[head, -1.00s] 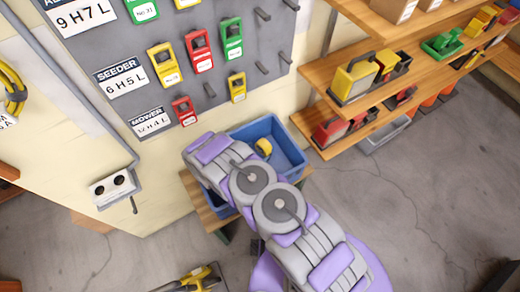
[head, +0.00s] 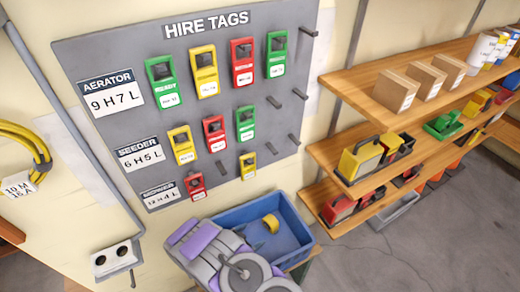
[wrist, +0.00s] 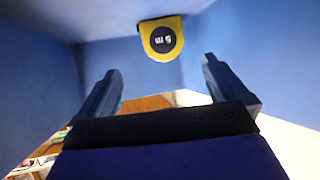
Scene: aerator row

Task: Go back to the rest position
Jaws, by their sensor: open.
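My gripper (wrist: 160,92) shows in the wrist view with its two dark fingers apart and nothing between them. A yellow tape measure (wrist: 161,40) marked "5 m" lies beyond the fingertips, clear of them, against the blue walls of a bin (wrist: 235,45). In the head view the blue bin (head: 293,228) stands below the tag board, with the yellow tape measure (head: 271,223) inside it. My purple and grey arm reaches over the bin's left side and hides that part. The fingers cannot be seen in the head view.
The hire tags board (head: 230,90) holds red, yellow and green tags on the wall, with several bare pegs at its right. Wooden shelves (head: 385,115) with boxes and cases stand at the right. A socket (head: 113,259) is low on the wall. Grey floor (head: 350,262) shows between bin and shelves.

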